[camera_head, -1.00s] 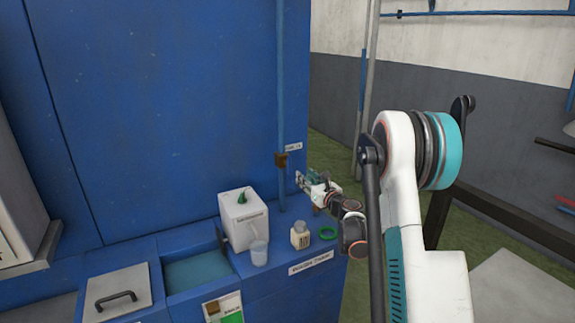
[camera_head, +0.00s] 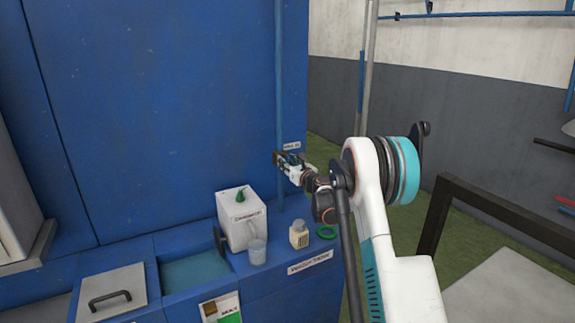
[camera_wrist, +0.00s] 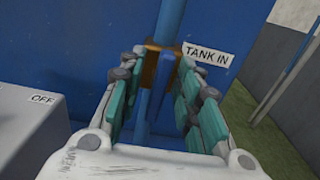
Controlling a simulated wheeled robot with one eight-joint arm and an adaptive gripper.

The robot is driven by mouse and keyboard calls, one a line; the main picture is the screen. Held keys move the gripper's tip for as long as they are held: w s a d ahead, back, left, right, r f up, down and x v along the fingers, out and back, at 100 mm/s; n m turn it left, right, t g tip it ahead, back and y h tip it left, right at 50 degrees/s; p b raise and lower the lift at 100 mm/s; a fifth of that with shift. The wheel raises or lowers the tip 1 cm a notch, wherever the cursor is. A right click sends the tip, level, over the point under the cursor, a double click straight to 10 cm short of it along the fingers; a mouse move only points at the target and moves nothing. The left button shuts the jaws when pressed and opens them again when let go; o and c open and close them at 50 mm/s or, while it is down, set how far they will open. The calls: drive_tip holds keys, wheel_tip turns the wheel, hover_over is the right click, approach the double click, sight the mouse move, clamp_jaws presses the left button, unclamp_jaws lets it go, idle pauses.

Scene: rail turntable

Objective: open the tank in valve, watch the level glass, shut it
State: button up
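The tank in valve is a brown-orange fitting (camera_wrist: 151,70) on a vertical blue pipe (camera_head: 279,90), with a blue lever (camera_wrist: 166,72) in front of it. The white "TANK IN" label (camera_wrist: 208,52) is right of it in the wrist view. My gripper (camera_wrist: 155,90) points at the valve with its teal-padded fingers apart, one on each side of the pipe and lever. In the head view my gripper (camera_head: 284,162) is right at the valve and hides most of it. I cannot tell whether a finger touches the lever. I cannot make out the level glass.
Below stand a white box with a green knob (camera_head: 241,220), a clear cup (camera_head: 257,252), a small cream bottle (camera_head: 299,235) and a green ring (camera_head: 327,231). A water basin (camera_head: 192,270) and a lidded hatch (camera_head: 110,292) are left. A dark frame (camera_head: 500,210) stands right.

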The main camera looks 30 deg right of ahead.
clamp_jaws()
drive_tip(key=n, duration=0.5)
drive_tip(key=shift+a, duration=0.2)
idle(0.3)
unclamp_jaws()
